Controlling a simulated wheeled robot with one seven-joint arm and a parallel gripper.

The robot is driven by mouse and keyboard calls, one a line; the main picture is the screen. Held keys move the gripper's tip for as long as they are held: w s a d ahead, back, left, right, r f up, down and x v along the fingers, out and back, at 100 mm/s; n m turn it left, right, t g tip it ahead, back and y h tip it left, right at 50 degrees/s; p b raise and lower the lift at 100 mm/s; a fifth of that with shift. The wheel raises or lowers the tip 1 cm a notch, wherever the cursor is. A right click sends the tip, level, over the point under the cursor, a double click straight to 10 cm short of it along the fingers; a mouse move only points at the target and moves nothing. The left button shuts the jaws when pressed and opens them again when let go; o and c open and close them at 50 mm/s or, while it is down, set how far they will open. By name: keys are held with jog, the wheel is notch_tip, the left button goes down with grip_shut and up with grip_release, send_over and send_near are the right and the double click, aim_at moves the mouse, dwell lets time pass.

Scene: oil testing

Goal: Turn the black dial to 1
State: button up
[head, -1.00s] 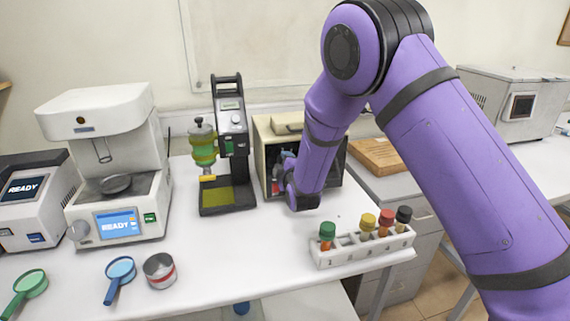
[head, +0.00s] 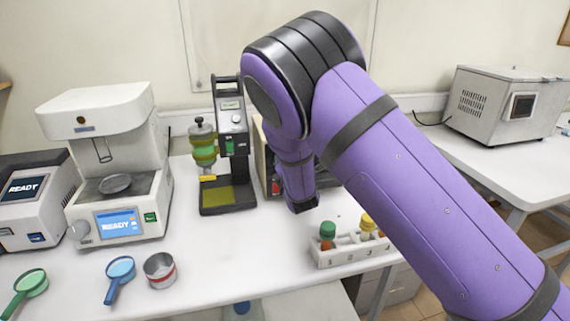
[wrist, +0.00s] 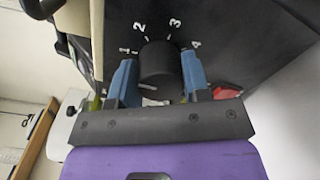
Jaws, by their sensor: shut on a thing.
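The black dial (wrist: 158,62) is in the upper middle of the wrist view, on a dark panel with white numbers 1, 2, 3 and 4 arched around it. My gripper (wrist: 160,80) is shut on the dial, one blue finger on each side. The 1 is beside the left finger and the 4 beside the right. I cannot tell which number the dial points to. In the head view the box-shaped device (head: 261,150) is mostly hidden behind my purple arm, and the dial is hidden too.
A red part (wrist: 226,92) sits right of the right finger. A black stand instrument (head: 229,150) is close left of the device. A white vial rack (head: 345,251) with coloured caps is at the front right. A metal can (head: 160,270) and magnifiers lie front left.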

jog(key=shift+d+n, duration=0.1)
jog(key=shift+n, duration=0.3)
jog(key=o, duration=0.9)
jog(key=shift+s, duration=0.1)
jog(key=v, duration=1)
jog(key=shift+s, duration=0.3)
jog(key=shift+d, duration=0.1)
